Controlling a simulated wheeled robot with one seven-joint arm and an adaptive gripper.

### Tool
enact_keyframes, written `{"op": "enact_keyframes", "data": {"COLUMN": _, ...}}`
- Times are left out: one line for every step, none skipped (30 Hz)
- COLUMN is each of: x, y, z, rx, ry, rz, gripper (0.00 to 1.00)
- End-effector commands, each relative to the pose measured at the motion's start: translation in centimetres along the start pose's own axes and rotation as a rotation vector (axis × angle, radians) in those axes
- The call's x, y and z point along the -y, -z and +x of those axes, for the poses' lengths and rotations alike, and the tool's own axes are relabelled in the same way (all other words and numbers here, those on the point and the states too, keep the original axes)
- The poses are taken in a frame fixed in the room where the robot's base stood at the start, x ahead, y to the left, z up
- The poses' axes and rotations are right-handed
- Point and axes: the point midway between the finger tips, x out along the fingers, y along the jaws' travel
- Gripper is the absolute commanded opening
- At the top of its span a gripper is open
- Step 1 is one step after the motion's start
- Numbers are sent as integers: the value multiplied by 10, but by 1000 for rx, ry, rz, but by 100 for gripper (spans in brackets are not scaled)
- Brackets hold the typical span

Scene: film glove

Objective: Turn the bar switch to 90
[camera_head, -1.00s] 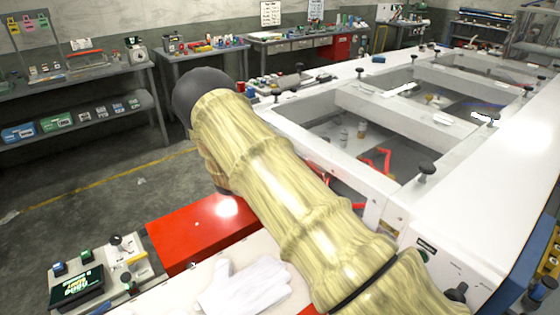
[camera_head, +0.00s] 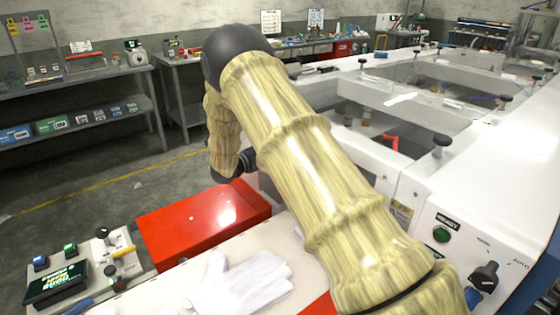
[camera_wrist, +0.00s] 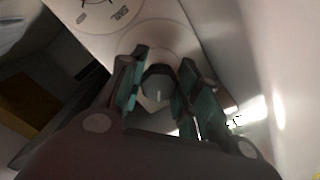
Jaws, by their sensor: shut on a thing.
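In the wrist view, a dark round knob with a short white mark (camera_wrist: 158,83) sits on a pale panel. I take it for the bar switch. My gripper (camera_wrist: 160,88) is closed around it, with a green-padded finger on each side. The exact contact at the fingertips is dim.
A white panel at the lower right carries a black selector (camera_head: 485,275) beside "AUTO" and a green button (camera_head: 440,235). A red box (camera_head: 203,222), white gloves (camera_head: 240,285) and a control box (camera_head: 58,283) lie near the front. Open-framed white machinery extends behind.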

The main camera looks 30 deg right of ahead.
Motion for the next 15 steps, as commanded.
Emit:
{"op": "enact_keyframes", "data": {"x": -6, "y": -5, "z": 0, "rx": 0, "ry": -1, "rz": 44, "gripper": 8}}
{"op": "enact_keyframes", "data": {"x": -6, "y": -5, "z": 0, "rx": 0, "ry": -2, "rz": 72, "gripper": 8}}
{"op": "enact_keyframes", "data": {"x": -6, "y": -5, "z": 1, "rx": 0, "ry": -2, "rz": 109, "gripper": 8}}
{"op": "enact_keyframes", "data": {"x": -6, "y": -5, "z": 1, "rx": 0, "ry": -2, "rz": 137, "gripper": 8}}
{"op": "enact_keyframes", "data": {"x": -6, "y": -4, "z": 0, "rx": 0, "ry": -2, "rz": 165, "gripper": 8}}
{"op": "enact_keyframes", "data": {"x": -6, "y": -4, "z": 0, "rx": 0, "ry": -2, "rz": 201, "gripper": 8}}
{"op": "enact_keyframes", "data": {"x": -6, "y": -5, "z": 0, "rx": 0, "ry": -1, "rz": 228, "gripper": 8}}
{"op": "enact_keyframes", "data": {"x": -6, "y": -5, "z": 0, "rx": 0, "ry": -1, "rz": 256, "gripper": 8}}
{"op": "enact_keyframes", "data": {"x": -6, "y": -4, "z": 0, "rx": 0, "ry": -2, "rz": 293, "gripper": 8}}
{"op": "enact_keyframes", "data": {"x": -6, "y": -4, "z": 1, "rx": 0, "ry": -2, "rz": 320, "gripper": 8}}
{"op": "enact_keyframes", "data": {"x": -6, "y": -5, "z": 1, "rx": 0, "ry": -2, "rz": 346, "gripper": 8}}
{"op": "enact_keyframes", "data": {"x": -6, "y": -5, "z": 0, "rx": 0, "ry": -2, "rz": 382, "gripper": 8}}
{"op": "enact_keyframes", "data": {"x": -6, "y": -4, "z": 0, "rx": 0, "ry": -2, "rz": 410, "gripper": 8}}
{"op": "enact_keyframes", "data": {"x": -6, "y": -4, "z": 0, "rx": 0, "ry": -2, "rz": 435, "gripper": 8}}
{"op": "enact_keyframes", "data": {"x": -6, "y": -4, "z": 0, "rx": 0, "ry": -2, "rz": 470, "gripper": 8}}
